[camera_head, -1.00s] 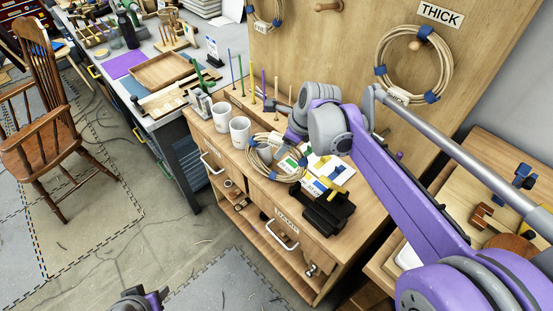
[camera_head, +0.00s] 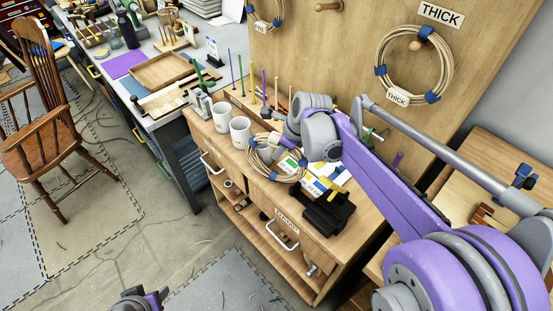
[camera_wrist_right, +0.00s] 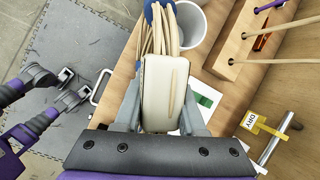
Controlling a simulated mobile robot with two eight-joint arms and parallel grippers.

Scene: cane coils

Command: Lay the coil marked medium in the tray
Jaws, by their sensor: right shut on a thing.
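A pale cane coil (camera_head: 262,158) with blue ties is at the far left part of the wooden bench, beside the white mugs. My right gripper (camera_head: 275,135) is at this coil. In the right wrist view its fingers (camera_wrist_right: 164,92) are shut on the coil's cream piece, with cane strands (camera_wrist_right: 160,30) running beyond it. No writing on that piece can be read. I cannot tell whether the coil touches the bench. The wooden tray (camera_head: 146,72) lies empty on the grey workbench. My left gripper (camera_head: 140,299) is low at the bottom edge; its fingers look apart in the wrist view (camera_wrist_right: 72,86).
Two mugs (camera_head: 240,132) and a wooden rack of upright coloured rods (camera_head: 237,93) stand close to the coil. A coil tagged THICK (camera_head: 383,80) and another coil (camera_head: 257,22) hang on the board. A black holder (camera_head: 328,212) stands at the bench's front.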

